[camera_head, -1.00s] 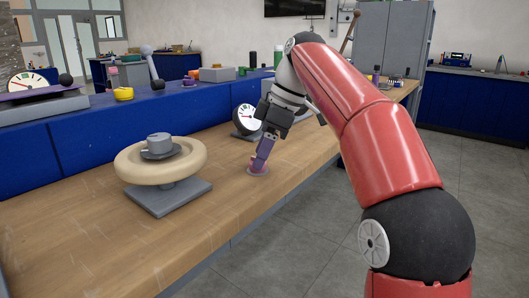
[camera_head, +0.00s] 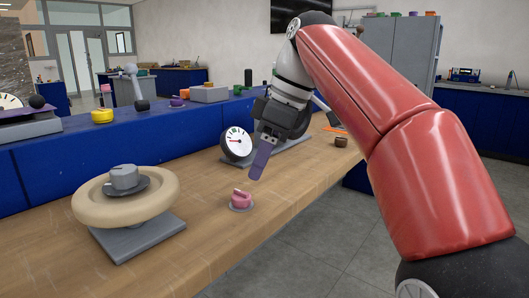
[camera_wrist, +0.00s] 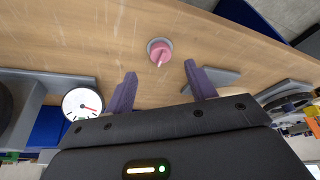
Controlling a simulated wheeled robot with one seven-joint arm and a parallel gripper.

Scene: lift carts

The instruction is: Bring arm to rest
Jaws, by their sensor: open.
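My gripper (camera_head: 262,160) is open, with purple fingers, and hangs above the wooden bench top (camera_head: 200,225). In the wrist view my gripper (camera_wrist: 160,88) shows its two fingers spread apart with nothing between them. A pink knob on a grey round base (camera_head: 241,200) sits on the bench below and to the left of the fingertips, apart from them. In the wrist view the pink knob (camera_wrist: 160,51) lies beyond the fingertips, between their lines.
A cream ring wheel (camera_head: 95,208) with a grey knob stands on a grey plate at the left. A dial gauge (camera_head: 237,143) stands just behind my gripper, and also shows in the wrist view (camera_wrist: 82,103). A blue ledge (camera_head: 110,150) runs along the back.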

